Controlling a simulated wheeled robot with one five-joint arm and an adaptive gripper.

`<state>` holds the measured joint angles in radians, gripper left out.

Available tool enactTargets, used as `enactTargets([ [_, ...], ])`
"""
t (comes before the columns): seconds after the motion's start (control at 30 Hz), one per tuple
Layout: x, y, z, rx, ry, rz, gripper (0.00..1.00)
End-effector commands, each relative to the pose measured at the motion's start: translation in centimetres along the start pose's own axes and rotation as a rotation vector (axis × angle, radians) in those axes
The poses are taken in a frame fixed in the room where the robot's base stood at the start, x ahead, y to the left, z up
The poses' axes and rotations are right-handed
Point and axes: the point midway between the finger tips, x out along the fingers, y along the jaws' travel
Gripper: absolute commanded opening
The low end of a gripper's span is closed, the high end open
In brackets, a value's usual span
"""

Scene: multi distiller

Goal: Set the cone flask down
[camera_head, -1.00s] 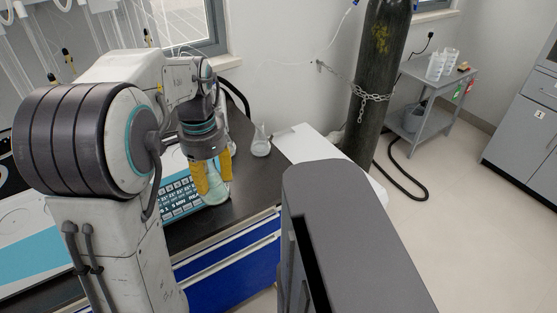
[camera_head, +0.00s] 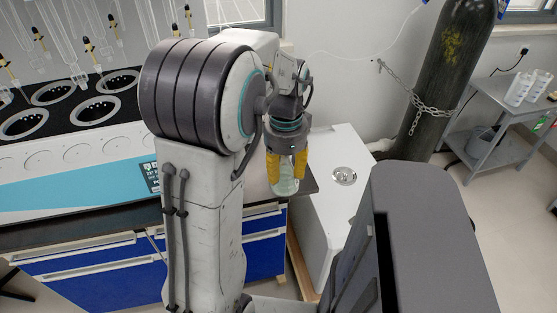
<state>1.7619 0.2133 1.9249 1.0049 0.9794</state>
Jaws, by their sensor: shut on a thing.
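My gripper (camera_head: 287,168) has yellow fingers and points down, shut around the cone flask. The cone flask (camera_head: 285,187) is clear glass with a pale greenish tint and hangs upright below the fingers. Its upper part is hidden between the fingers.
A multi-position distiller (camera_head: 75,187) with several round wells fills the bench at left. A white box-like unit (camera_head: 337,215) with a round metal fitting stands right of the bench. A chained gas cylinder (camera_head: 447,75) and a grey cart (camera_head: 490,150) stand beyond.

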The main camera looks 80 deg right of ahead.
Motion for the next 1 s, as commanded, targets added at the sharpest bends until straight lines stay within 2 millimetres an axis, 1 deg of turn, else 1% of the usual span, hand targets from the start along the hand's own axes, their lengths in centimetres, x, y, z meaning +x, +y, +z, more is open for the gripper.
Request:
enactTargets([
  [0.17, 1.0, -1.9, -0.2, 0.013, -0.001, 0.002, 0.06],
  [0.5, 4.3, -7.4, -0.6, 0.014, -0.001, 0.001, 0.06],
  [0.6, 5.1, -8.8, -0.7, 0.014, -0.001, 0.001, 0.06],
  [0.8, 6.3, -10.7, -0.9, 0.015, 0.000, 0.001, 0.06],
  [1.0, 6.8, -11.5, -1.0, 0.015, 0.000, 0.000, 0.06],
])
